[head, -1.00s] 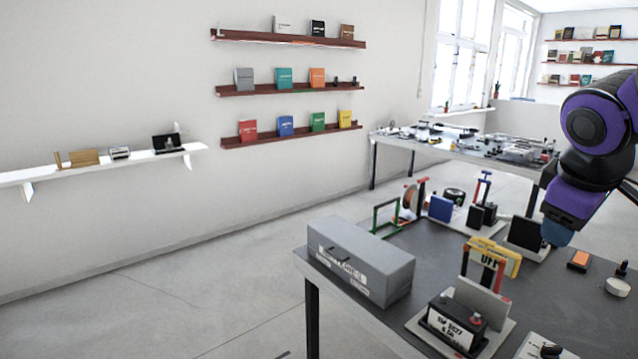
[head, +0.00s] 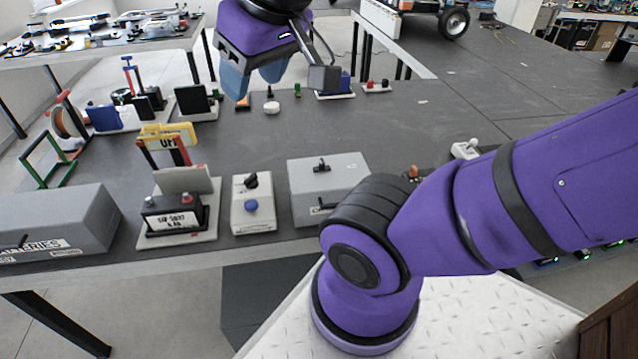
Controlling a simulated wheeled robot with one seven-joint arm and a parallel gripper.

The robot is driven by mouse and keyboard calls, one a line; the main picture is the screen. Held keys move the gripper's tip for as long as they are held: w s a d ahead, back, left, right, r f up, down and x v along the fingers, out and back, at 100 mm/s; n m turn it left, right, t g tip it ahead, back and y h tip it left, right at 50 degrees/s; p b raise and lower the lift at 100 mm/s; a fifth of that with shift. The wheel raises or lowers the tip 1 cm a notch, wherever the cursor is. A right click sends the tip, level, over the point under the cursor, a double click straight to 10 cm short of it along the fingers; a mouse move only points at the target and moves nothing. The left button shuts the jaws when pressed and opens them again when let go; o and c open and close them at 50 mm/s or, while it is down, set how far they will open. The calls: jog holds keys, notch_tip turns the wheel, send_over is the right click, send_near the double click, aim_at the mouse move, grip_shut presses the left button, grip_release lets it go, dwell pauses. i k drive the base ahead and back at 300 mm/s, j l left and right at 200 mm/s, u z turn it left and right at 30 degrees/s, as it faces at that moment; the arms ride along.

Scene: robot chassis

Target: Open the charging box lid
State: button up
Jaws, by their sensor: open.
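Two grey lidded boxes stand on the dark table in the head view, and I cannot tell for sure which is the charging box. The left grey box (head: 58,218) has a dark handle and a white label ending in "ERIES" on its front; its lid looks closed. The middle grey box (head: 308,187) has a small dark knob on its flat top and also looks closed. My gripper (head: 254,84) is at the top, over the table's far side, with its blue fingers apart and empty. It is away from both boxes.
A battery unit with a yellow sign (head: 168,133) stands between the boxes, beside a switch box (head: 254,205) with a blue button. A green frame (head: 47,160) is behind the left box. My purple arm covers the right foreground.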

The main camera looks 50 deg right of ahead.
aim_at(312, 193)
jog(key=z, duration=1.1)
